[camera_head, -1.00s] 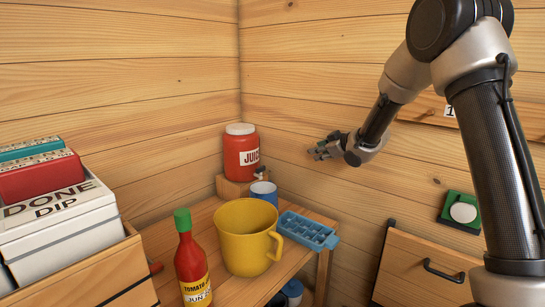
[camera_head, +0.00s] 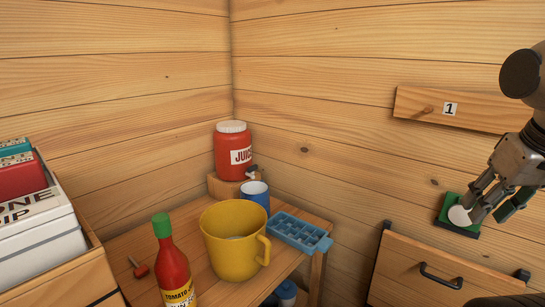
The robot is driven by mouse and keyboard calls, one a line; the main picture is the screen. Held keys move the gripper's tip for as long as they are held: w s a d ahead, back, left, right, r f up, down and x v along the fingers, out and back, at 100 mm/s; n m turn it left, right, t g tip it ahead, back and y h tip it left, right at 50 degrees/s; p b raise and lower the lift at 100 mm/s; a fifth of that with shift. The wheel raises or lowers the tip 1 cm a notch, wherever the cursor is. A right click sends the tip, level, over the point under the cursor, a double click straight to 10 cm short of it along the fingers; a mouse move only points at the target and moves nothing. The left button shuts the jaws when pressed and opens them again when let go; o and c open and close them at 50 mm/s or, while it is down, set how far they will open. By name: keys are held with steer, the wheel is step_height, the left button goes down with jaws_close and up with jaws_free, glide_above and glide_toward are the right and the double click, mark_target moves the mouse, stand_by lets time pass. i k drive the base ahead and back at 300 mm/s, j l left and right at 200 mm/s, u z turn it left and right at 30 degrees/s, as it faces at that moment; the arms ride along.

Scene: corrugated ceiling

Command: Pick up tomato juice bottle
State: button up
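The tomato juice bottle (camera_head: 173,264) is red with a green cap and a yellow label. It stands upright at the front of the wooden table, and its base is cut off by the lower picture edge. My gripper (camera_head: 487,212) is at the far right, its fingers pointing down and left in front of or beside a green box with a white disc (camera_head: 459,215). The gripper is far from the bottle. Its fingers look spread apart with nothing visible between them. I cannot tell whether it touches the green box.
A yellow mug (camera_head: 232,252) stands right of the bottle. Behind are a blue cup (camera_head: 256,194), a blue ice tray (camera_head: 299,232) and a red juice jar (camera_head: 232,153) on a wooden block. A crate of boxes (camera_head: 88,268) is at left. A drawer front (camera_head: 425,280) is at right.

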mark_target(171, 268)
steer(key=u, duration=1.4)
steer(key=i+j+u, duration=0.1)
steer(key=j+u, duration=0.15)
steer(key=j, duration=0.15)
